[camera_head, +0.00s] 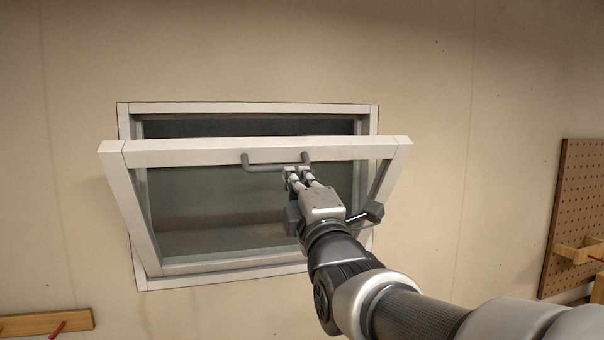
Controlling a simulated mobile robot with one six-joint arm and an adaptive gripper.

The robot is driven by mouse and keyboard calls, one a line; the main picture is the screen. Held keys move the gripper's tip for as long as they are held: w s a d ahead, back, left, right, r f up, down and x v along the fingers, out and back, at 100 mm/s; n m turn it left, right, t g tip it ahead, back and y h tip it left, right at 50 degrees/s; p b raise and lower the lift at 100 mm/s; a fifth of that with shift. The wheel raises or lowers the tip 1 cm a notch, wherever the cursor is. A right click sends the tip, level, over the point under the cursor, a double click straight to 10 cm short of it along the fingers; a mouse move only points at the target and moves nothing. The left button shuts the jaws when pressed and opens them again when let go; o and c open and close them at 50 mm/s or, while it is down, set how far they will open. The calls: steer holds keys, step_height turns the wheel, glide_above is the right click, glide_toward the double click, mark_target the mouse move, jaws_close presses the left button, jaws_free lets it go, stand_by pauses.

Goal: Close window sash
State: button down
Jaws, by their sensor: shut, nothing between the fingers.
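The window sash (190,152) is a white-framed pane, tilted open with its top edge leaning out from the wall toward me. Its lower edge sits at the bottom of the white window frame (250,107), which is set in the wall. A dark grey bar handle (262,167) is on the sash's top rail. My gripper (297,173) is shut and empty, with its fingertips at the right part of the handle, close under the top rail. I cannot tell whether the fingertips touch the handle or the rail. My gripper and arm hide part of the glass and the lower right of the sash.
The beige wall (480,90) around the window is bare. A brown pegboard (577,195) with a wooden shelf (577,252) is at the right edge. A wooden rail with a red peg (45,323) is at the lower left. Room left of the sash is free.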

steer(key=shift+w+r, duration=0.1)
steer(key=shift+w, duration=0.15)
